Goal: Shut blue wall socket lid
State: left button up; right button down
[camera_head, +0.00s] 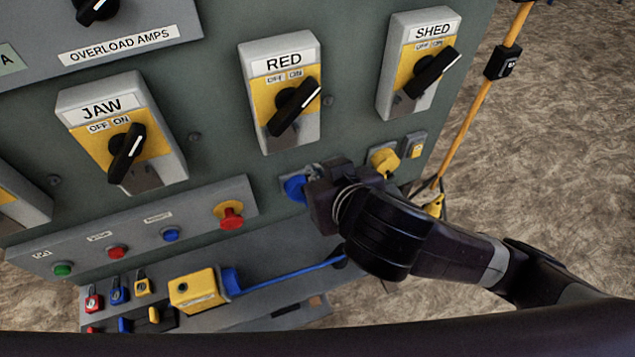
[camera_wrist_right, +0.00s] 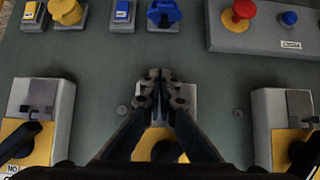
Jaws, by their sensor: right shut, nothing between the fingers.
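The blue wall socket (camera_head: 295,188) is on the green panel below the RED switch box, partly hidden behind my right gripper (camera_head: 318,182) in the head view. In the right wrist view the blue socket (camera_wrist_right: 163,14) is at the top edge, partly cut off. I cannot tell how far its lid stands open. My right gripper (camera_wrist_right: 160,75) is shut and empty, its fingertips together in front of the panel, apart from the socket in the wrist picture. My left gripper is not in view.
A yellow socket (camera_head: 384,161) is right of the blue one. The RED switch box (camera_head: 283,95) is above. A button strip with a red button (camera_head: 231,217) is at left. A yellow box (camera_head: 197,289) with a blue plug and cable lies below.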

jog(key=b+x, duration=0.2)
jog(key=x, duration=0.6)
jog(key=shift+w+f+b, duration=0.15)
jog(key=shift+f+b, duration=0.15)
jog(key=shift+s+d+f+p, duration=0.15)
jog(key=shift+s+f, duration=0.2)
jog(key=shift+f, duration=0.25)
jog(key=shift+s+d+f+p, duration=0.15)
jog(key=shift+s+f, duration=0.2)
jog(key=shift+f, duration=0.2)
jog(key=shift+s+f, duration=0.35)
jog(key=shift+f, duration=0.1)
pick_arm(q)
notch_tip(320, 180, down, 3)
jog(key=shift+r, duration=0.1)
pick_arm(e)
jog(key=shift+f, duration=0.1)
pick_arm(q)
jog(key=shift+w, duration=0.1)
pick_arm(e)
jog(key=shift+a, duration=0.1)
